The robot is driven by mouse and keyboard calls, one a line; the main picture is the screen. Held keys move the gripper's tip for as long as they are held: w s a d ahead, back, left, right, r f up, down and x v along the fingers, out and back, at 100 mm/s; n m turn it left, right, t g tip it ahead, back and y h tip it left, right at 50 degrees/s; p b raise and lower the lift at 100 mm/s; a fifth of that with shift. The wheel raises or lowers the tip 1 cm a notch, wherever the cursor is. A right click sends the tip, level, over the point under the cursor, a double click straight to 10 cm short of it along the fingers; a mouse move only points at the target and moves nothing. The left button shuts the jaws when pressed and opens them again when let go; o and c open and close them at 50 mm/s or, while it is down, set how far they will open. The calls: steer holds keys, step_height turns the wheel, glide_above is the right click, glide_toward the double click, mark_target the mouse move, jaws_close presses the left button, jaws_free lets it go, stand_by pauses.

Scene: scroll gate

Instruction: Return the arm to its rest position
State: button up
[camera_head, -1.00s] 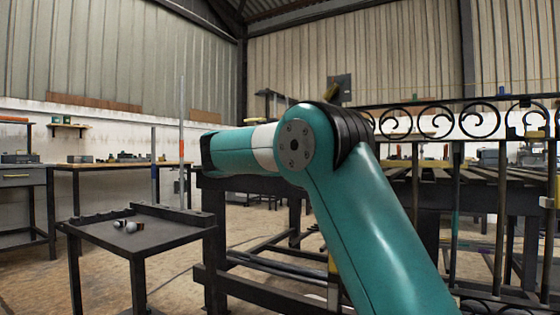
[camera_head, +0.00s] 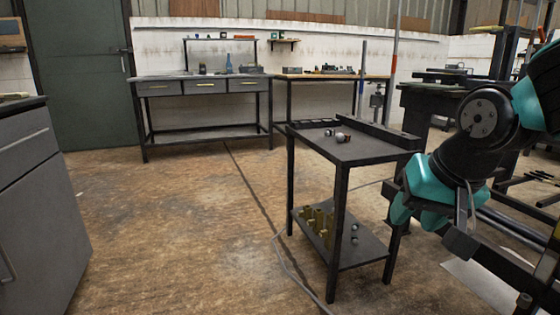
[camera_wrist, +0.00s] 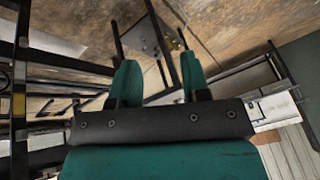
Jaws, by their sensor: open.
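My arm (camera_head: 487,115) is bent at the right side of the head view, its teal and black links hanging down beside the small black table. My gripper (camera_wrist: 160,80) is open in the wrist view, its two teal fingers apart with nothing held between them. In the head view its teal end hangs just right of the small table, and whether it touches anything there is unclear. The upper part of the arm is cut off by the right edge of the picture.
The small black table (camera_head: 372,150) carries a few small round parts (camera_head: 342,135) on top and several brass-coloured cylinders (camera_head: 318,222) on its lower shelf. Dark metal framework stands behind my arm. A grey cabinet (camera_head: 35,200) is at left. Open floor (camera_head: 180,235) lies between.

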steer(key=s+a+f+n+g+y+p, duration=0.1)
steer(key=s+a+n+g, duration=0.2)
steer(key=s, duration=0.5)
steer(key=s+a+f+n+g+y, duration=0.1)
steer(key=s+a+n, duration=0.2)
steer(key=s+n, duration=0.3)
step_height(320, 180, up, 37)
steer(key=s+p, duration=0.2)
steer(key=p, duration=3.6)
steer(key=shift+s+r+g, duration=0.15)
steer(key=shift+r+g, duration=0.05)
steer(key=shift+g, duration=0.2)
steer(key=shift+d, duration=0.1)
steer(key=shift+d, duration=0.1)
